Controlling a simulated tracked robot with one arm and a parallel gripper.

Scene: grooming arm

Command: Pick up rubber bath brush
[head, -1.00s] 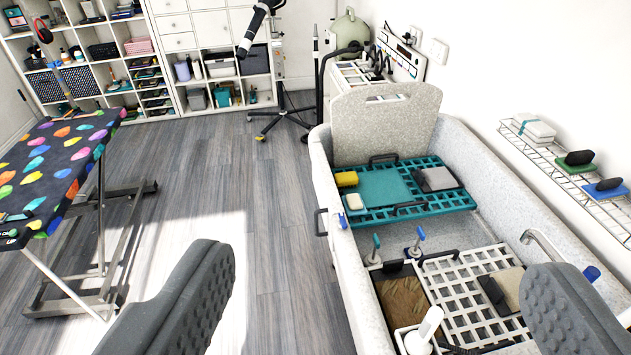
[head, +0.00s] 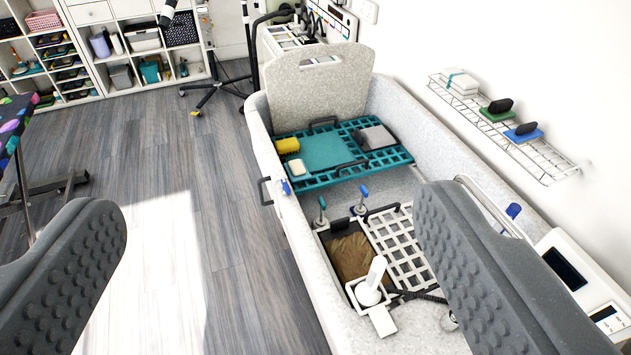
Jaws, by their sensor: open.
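Two brush-like pads with black handles rest on a wire wall shelf at the right: a green one (head: 497,109) and a blue one (head: 523,132). Either may be the rubber bath brush; I cannot tell which by sight. My gripper (head: 268,207) is open and empty, its two grey studded fingers wide apart in the foreground. Both pads are well beyond it, above and right of the right finger, and nothing touches them. The right finger hides part of the tub.
The wire shelf (head: 548,166) also bears a white stack (head: 461,82). Below it stands a speckled tub (head: 262,125) with a teal rack (head: 395,160), a yellow sponge (head: 287,145) and a white grate (head: 391,240). A white panel (head: 575,275) is at the lower right.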

